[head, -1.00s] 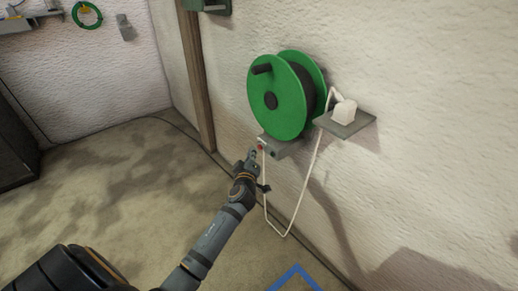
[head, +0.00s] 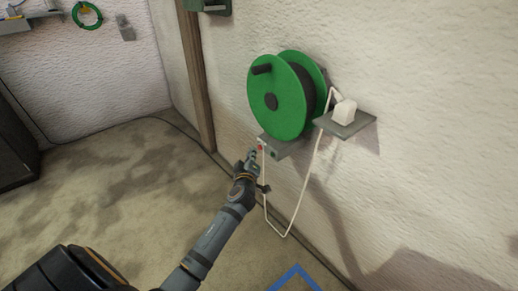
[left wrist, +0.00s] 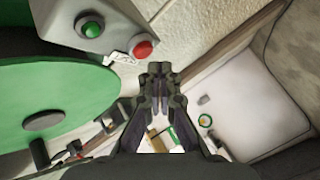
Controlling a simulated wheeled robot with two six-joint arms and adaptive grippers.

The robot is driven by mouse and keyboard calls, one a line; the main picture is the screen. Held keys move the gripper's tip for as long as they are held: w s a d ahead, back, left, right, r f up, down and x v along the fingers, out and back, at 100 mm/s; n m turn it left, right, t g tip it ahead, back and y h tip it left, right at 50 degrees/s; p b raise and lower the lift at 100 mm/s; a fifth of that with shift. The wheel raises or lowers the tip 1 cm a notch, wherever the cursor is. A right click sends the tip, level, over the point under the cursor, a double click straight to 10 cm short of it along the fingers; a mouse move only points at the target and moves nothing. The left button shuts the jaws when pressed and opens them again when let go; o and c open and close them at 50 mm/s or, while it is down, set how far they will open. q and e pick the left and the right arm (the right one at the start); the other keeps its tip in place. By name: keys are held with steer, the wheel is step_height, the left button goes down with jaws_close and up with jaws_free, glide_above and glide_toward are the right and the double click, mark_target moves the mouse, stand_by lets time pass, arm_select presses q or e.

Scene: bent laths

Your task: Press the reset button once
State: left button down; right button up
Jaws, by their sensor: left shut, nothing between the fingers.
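A grey control box (head: 283,147) sits on the wall under the green cable reel. It carries a red button (head: 261,147) and a green button (head: 274,154). In the left wrist view the red button (left wrist: 141,49) and the green button (left wrist: 92,27) show clearly, with a small white label (left wrist: 121,57) beside the red one; its writing is too small to read. My left gripper (head: 253,156) is shut and empty, close to the red button's end of the box. In the left wrist view its fingertips (left wrist: 158,70) appear just below and right of the red button, apparently apart from it. My right gripper is not in view.
The green reel (head: 278,98) stands out from the wall above the box. A white cord (head: 313,180) hangs in a loop beside it from a small shelf (head: 347,124) holding a white plug-like block (head: 345,109). The floor (head: 110,195) at left is largely clear.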

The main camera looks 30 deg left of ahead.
arm_select(q)
steer(key=shift+w+d+b, duration=0.2)
steer(key=shift+w+b, duration=0.2)
steer(key=shift+w+d+b, duration=0.2)
steer(key=shift+w+b, duration=0.15)
steer(key=shift+w, duration=0.1)
stand_by(0.9)
steer(key=shift+s, duration=0.1)
steer(key=shift+s+a, duration=0.4)
steer(key=shift+s, duration=0.35)
steer(key=shift+s, duration=0.1)
steer(key=shift+s+a+b, duration=0.15)
steer(key=shift+s+a, duration=0.15)
steer(key=shift+s, duration=0.45)
steer(key=shift+s+a+b, duration=0.15)
steer(key=shift+s+a, duration=0.2)
steer(key=shift+s, duration=0.4)
steer(key=shift+s+a+b, duration=0.15)
steer(key=shift+s+a, duration=0.15)
steer(key=shift+s, duration=0.45)
